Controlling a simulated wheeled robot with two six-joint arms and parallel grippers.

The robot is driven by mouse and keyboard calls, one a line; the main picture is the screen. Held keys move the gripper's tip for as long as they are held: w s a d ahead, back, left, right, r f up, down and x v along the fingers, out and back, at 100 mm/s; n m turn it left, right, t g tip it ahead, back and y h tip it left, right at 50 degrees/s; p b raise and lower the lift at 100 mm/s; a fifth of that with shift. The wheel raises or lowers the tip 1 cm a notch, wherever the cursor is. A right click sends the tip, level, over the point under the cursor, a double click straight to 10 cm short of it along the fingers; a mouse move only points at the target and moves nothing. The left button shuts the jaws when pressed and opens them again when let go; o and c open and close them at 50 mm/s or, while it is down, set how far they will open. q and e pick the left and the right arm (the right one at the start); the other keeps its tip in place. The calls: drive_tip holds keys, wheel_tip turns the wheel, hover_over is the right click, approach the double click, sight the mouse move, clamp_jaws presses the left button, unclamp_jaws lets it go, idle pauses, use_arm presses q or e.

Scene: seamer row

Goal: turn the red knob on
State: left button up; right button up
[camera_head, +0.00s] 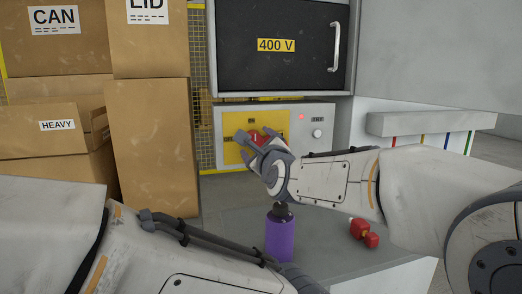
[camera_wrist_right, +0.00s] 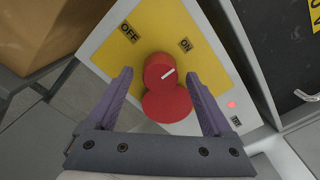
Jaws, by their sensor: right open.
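The red knob (camera_head: 254,134) sits on a yellow plate (camera_head: 233,151) on the panel's front, partly hidden by my right gripper (camera_head: 257,142). In the right wrist view the knob (camera_wrist_right: 166,101) has a round face with a white mark slanting up and right, on the ON label's side. The OFF label (camera_wrist_right: 129,33) is at upper left and the ON label (camera_wrist_right: 185,44) at upper right. My right gripper (camera_wrist_right: 158,75) is open, one finger on each side of the knob, with gaps visible. My left arm enters from the left; its gripper is out of view.
A red light (camera_head: 301,117) and a white button (camera_head: 317,133) are right of the plate. A black door (camera_head: 280,70) marked 400 V is above. Boxes (camera_head: 152,140) stand left. A purple bottle (camera_head: 280,238) and a red object (camera_head: 360,228) stand below my right arm.

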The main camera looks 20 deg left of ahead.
drive_tip(key=v, duration=0.9)
drive_tip(key=shift+s+d+b, duration=0.15)
drive_tip(key=shift+b, duration=0.3)
